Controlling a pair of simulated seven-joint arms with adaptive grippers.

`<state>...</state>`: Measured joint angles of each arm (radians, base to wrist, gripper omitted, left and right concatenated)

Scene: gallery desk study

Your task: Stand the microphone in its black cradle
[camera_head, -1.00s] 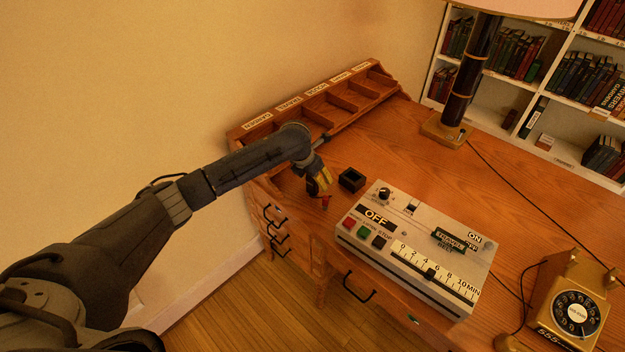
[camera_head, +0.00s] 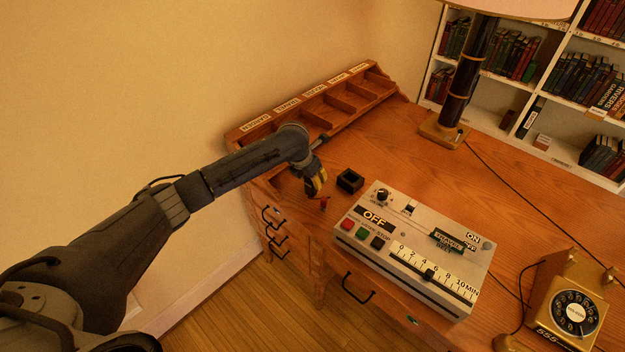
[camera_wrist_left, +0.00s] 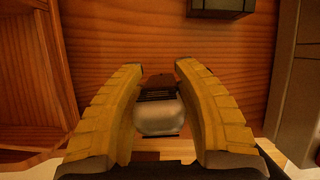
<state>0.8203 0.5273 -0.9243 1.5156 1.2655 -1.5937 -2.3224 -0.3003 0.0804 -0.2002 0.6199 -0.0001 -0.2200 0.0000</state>
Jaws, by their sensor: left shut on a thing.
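The microphone (camera_wrist_left: 158,118) is between the yellow fingers of my left gripper (camera_wrist_left: 160,95) in the left wrist view, with its pale rounded part towards the palm and a dark part beyond. My left gripper (camera_head: 318,190) is shut on it, above the desk's left front area in the head view. A small red piece (camera_head: 324,203) shows just below the fingertips; I cannot tell if it belongs to the microphone. The black cradle (camera_head: 349,181) stands on the desk just right of the gripper, apart from it, and shows at the top of the left wrist view (camera_wrist_left: 221,8). My right gripper is out of view.
A grey control box (camera_head: 415,245) stands right of the cradle. A labelled wooden pigeonhole rack (camera_head: 315,103) lies along the desk's back left. A lamp base (camera_head: 444,130) and gold telephone (camera_head: 572,305) are farther right. The desk (camera_head: 400,150) behind the cradle is clear.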

